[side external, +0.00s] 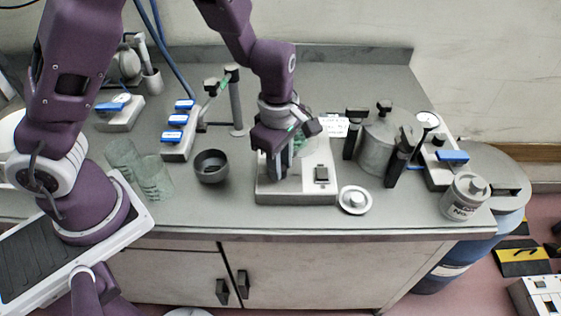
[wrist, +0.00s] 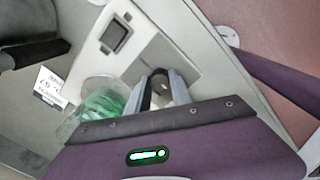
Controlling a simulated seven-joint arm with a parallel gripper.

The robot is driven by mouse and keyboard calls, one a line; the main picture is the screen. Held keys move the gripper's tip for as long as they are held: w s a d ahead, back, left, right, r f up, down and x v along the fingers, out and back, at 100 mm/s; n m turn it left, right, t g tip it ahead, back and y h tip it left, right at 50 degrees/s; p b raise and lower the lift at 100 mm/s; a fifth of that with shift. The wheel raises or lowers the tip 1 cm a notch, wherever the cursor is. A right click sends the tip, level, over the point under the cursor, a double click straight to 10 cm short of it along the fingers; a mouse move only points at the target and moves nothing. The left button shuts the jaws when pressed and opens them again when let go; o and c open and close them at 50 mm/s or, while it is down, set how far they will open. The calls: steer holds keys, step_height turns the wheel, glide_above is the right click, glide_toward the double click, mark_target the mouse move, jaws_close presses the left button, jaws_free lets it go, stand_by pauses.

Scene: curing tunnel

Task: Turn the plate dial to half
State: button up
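The plate is a pale box-shaped unit (side external: 300,190) near the front edge of the bench. A dark square switch (side external: 322,174) is on its front panel and also shows in the wrist view (wrist: 113,36). My gripper (side external: 280,174) points down at the front panel, left of the switch in the side view. In the wrist view, my gripper's fingers (wrist: 162,88) reach the panel with a dark shape between them, possibly the dial. The dial's pointer and setting are hidden. I cannot tell whether the fingers grip it.
A clear vessel with green contents (wrist: 100,102) stands close beside my fingers. A small white round lid (side external: 355,200) lies right of the plate. A dark bowl (side external: 211,167) stands to its left. A grey pot (side external: 377,145) and a labelled jar (side external: 464,197) are farther right.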

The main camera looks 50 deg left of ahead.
jaws_close()
steer(key=shift+m, duration=0.3)
steer(key=m, duration=1)
steer(key=shift+a+h, duration=0.1)
steer(key=shift+h, duration=0.2)
steer(key=m, duration=0.3)
steer(key=shift+m, duration=0.4)
steer(key=m, duration=0.4)
steer(key=shift+g, duration=0.3)
steer(key=shift+a+m, duration=0.1)
steer(key=shift+m, duration=2.6)
